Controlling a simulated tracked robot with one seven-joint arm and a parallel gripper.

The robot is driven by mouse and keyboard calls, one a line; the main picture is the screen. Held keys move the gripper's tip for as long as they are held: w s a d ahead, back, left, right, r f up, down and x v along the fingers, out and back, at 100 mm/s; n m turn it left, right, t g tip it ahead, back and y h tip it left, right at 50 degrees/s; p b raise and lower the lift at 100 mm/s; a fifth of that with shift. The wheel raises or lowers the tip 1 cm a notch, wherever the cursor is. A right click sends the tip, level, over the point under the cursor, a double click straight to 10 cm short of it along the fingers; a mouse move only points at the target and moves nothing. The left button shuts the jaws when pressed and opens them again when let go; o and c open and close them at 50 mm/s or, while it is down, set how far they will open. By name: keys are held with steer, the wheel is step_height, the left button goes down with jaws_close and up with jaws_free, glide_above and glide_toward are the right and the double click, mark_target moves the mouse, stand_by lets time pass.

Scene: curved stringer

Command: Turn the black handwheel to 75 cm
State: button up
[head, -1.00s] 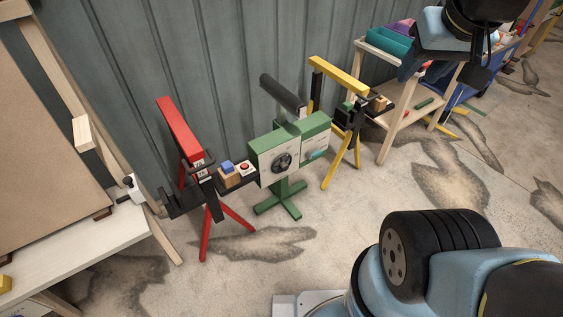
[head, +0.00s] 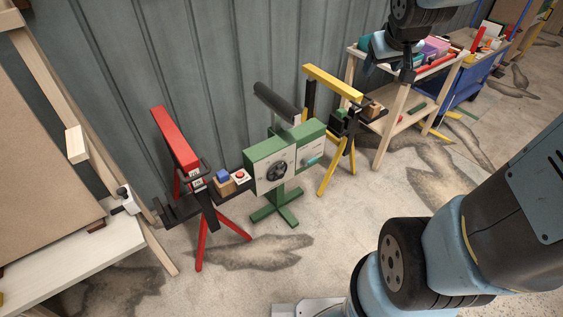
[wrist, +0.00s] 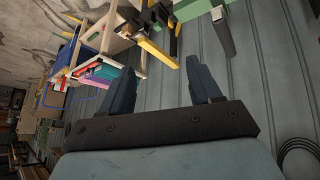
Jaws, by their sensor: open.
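The black handwheel (head: 277,171) sits on the pale front face of the green machine (head: 262,187), which stands on a green cross-shaped foot. A second pale panel with a small teal mark (head: 311,161) is to its right. The scale reading is too small to make out. My gripper shows in the wrist view (wrist: 204,82) with two dark fingers apart and nothing between them. In the head view my arm's end (head: 408,65) is at the upper right, well away from the handwheel. The handwheel is not identifiable in the wrist view.
A red stand (head: 175,138) with a blue block and red button is left of the machine. A yellow stand (head: 333,82) is to its right. A wooden cart (head: 393,120) and a blue cart stand farther right. A pale bench (head: 80,255) is at left. Floor in front is clear.

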steer(key=w+a+f+n+y, duration=0.1)
steer(key=w+f+n, duration=0.1)
steer(key=w+f, duration=0.95)
steer(key=t+y, duration=0.3)
steer(key=y, duration=0.6)
glide_toward(281, 176)
steer(key=shift+n, duration=0.3)
steer(key=x, duration=0.9)
steer(key=shift+w+d+f, duration=0.1)
steer(key=shift+d+f, duration=0.05)
steer(key=c, duration=1)
steer(key=shift+a, duration=0.2)
steer(key=shift+c, duration=0.2)
steer(key=shift+d, duration=0.15)
